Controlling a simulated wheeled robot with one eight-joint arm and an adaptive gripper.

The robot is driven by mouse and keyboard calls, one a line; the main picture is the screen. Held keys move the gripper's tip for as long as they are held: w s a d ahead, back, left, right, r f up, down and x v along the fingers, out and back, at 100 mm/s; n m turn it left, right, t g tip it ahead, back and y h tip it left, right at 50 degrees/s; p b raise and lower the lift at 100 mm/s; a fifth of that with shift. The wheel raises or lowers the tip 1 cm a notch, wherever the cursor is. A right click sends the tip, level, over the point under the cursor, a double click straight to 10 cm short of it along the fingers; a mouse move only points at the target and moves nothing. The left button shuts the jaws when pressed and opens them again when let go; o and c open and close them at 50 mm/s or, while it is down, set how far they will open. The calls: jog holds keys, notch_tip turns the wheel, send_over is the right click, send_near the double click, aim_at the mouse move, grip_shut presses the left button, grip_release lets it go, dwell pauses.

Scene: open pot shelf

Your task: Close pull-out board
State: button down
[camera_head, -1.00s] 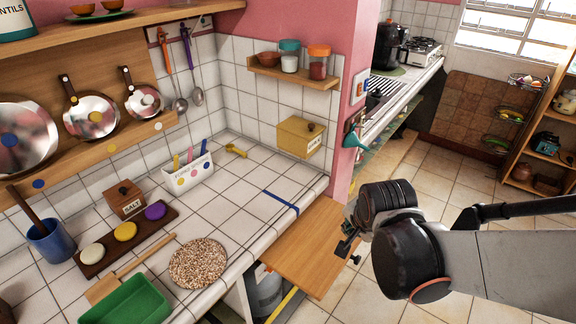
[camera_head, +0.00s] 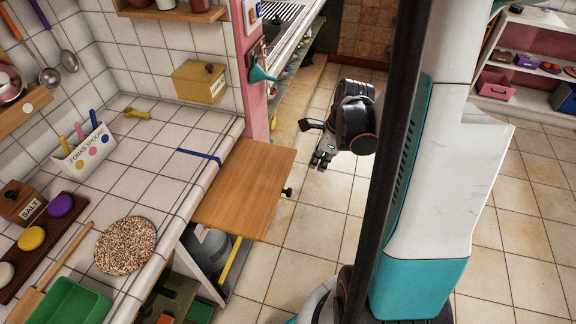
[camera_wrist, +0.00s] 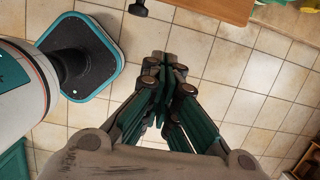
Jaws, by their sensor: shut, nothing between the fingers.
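The pull-out board (camera_head: 243,188) is a flat wooden panel that sticks out from under the tiled counter. A dark knob (camera_head: 287,192) sits on its outer front edge. My gripper (camera_head: 321,163) is beyond the board's outer edge, to the right of the knob, and does not touch either. In the wrist view my gripper (camera_wrist: 165,62) has its fingers together and empty, over the floor. The board (camera_wrist: 205,8) shows at the top of that view, with the knob (camera_wrist: 138,9) at its left.
The tiled floor (camera_head: 310,235) in front of the board is clear.

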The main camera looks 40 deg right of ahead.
jog(key=w+a+f+b, duration=0.3)
jog(key=w+f+b, duration=0.2)
jog(key=f, duration=0.4)
jog(key=shift+a+f, duration=0.4)
